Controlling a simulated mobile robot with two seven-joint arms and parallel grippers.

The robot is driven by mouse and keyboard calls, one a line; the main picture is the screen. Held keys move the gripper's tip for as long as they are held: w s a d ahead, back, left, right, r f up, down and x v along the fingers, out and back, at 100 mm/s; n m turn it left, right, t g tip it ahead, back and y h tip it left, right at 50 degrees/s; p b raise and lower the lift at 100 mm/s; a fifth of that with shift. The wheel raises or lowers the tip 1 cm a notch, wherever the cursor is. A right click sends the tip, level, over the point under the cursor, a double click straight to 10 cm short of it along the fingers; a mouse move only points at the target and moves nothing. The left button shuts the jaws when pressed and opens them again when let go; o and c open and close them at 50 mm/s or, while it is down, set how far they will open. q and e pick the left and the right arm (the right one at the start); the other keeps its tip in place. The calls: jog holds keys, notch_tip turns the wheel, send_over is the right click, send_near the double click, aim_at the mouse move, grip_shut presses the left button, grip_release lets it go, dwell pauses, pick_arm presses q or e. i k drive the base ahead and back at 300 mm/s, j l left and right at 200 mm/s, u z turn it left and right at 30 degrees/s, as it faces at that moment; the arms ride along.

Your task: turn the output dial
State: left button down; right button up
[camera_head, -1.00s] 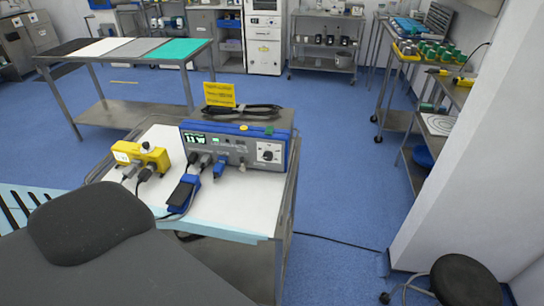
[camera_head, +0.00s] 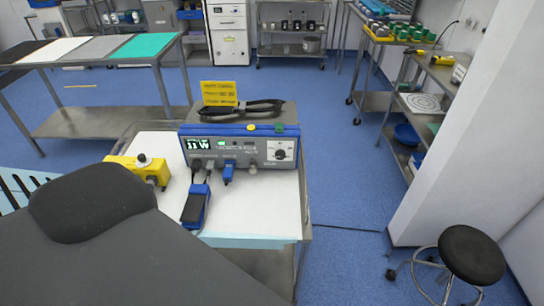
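The output dial (camera_head: 281,151) is a dark knob on a white square plate at the right end of the front panel of a blue and grey generator unit (camera_head: 240,148). The unit has a lit display (camera_head: 199,143) at its left and stands on a white-topped cart. Blue and black plugs sit in its front sockets. Neither of my grippers shows in the view, and nothing touches the dial.
A yellow box (camera_head: 141,170) and a blue-black pedal (camera_head: 195,207) lie on the cart (camera_head: 257,212). A dark padded surface (camera_head: 120,260) fills the lower left. A black stool (camera_head: 471,254) stands at the lower right by a white wall. Blue floor is free right of the cart.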

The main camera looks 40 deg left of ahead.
aim_at(280, 154)
jog(key=k+j, duration=0.1)
jog(key=j, duration=0.35)
jog(key=k+j, duration=0.1)
jog(key=j, duration=0.3)
jog(key=k+j, duration=0.1)
jog(key=j, duration=0.35)
jog(key=k+j+z, duration=0.1)
jog(key=j, duration=0.3)
